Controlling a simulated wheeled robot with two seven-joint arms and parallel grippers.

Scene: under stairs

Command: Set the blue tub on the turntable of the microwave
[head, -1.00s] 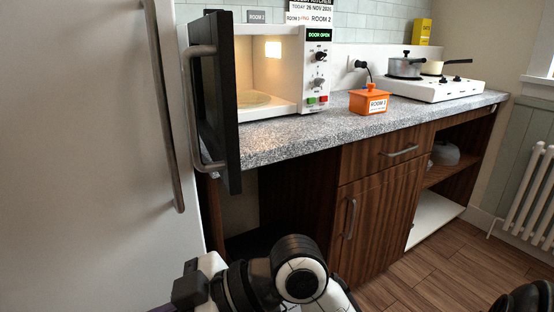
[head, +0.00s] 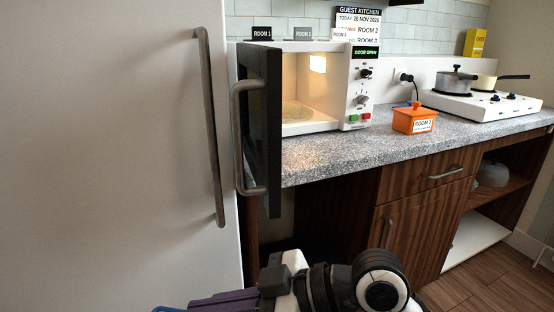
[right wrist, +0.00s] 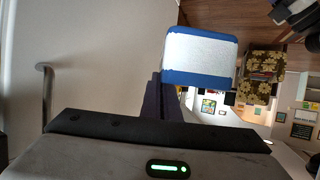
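The microwave (head: 355,103) stands on the counter with its dark door (head: 262,130) swung open towards me. The glass turntable (head: 296,112) inside is lit, and nothing shows on it; the door hides part of the cavity. The blue tub (right wrist: 198,57), with a broad whitish face and blue edges, is at the fingertips of my right gripper (right wrist: 165,98), which looks shut on it. In the head view my right gripper (head: 222,302) is at the bottom edge, below the counter, with only a sliver of blue beside it. My left gripper is out of view.
A tall white door or cabinet (head: 110,140) with a long handle fills the left. An orange lidded pot (head: 414,119) labelled ROOM 3 sits right of the microwave. A white hob (head: 480,105) with pans is further right. The counter front (head: 340,152) is clear.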

